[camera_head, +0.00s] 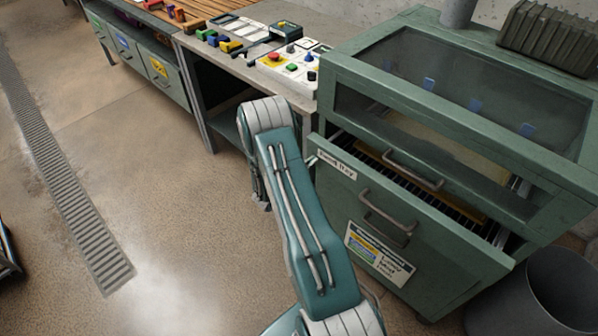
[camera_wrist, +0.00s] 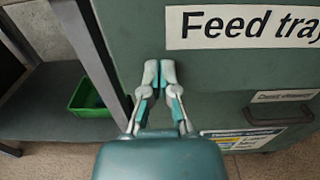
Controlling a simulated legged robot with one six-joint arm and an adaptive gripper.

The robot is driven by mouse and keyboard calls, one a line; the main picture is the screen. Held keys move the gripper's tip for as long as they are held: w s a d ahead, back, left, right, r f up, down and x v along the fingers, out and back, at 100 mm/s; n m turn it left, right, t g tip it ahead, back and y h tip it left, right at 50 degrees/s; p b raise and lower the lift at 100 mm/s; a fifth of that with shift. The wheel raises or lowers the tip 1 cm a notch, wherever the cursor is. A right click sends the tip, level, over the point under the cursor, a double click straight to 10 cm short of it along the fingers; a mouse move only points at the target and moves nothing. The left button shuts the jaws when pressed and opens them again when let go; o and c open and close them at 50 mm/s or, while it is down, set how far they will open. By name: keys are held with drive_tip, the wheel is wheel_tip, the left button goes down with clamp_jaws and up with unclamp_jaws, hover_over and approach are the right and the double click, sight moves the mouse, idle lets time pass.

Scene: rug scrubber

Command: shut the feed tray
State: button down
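The feed tray (camera_head: 337,166) is the green front panel of the machine, with a "Feed tray" label at its upper left. It stands out from the machine body, leaving an open gap with slats behind its top edge. Its metal handle (camera_head: 388,208) is on the front. In the wrist view the tray front (camera_wrist: 215,75) fills the middle and right, with the label at the top. My gripper (camera_wrist: 160,72) has its fingertips together, empty, in front of the panel's left part below the label. I cannot tell whether they touch it. In the head view my arm hides the gripper.
The machine's windowed hood (camera_head: 460,95) with its own handle is above the tray. A workbench with a control panel (camera_head: 295,62) stands to the left. A green bin (camera_wrist: 92,98) sits on a low shelf. A grey bucket (camera_head: 555,295) is at the right.

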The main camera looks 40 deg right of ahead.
drive_tip(key=d, duration=0.8)
drive_tip(key=shift+w+d, duration=0.1)
drive_tip(key=shift+w, duration=0.2)
drive_tip(key=shift+d+r, duration=0.1)
drive_tip(key=shift+d, duration=0.1)
drive_tip(key=shift+w+a+r, duration=0.1)
drive_tip(key=shift+a, duration=0.05)
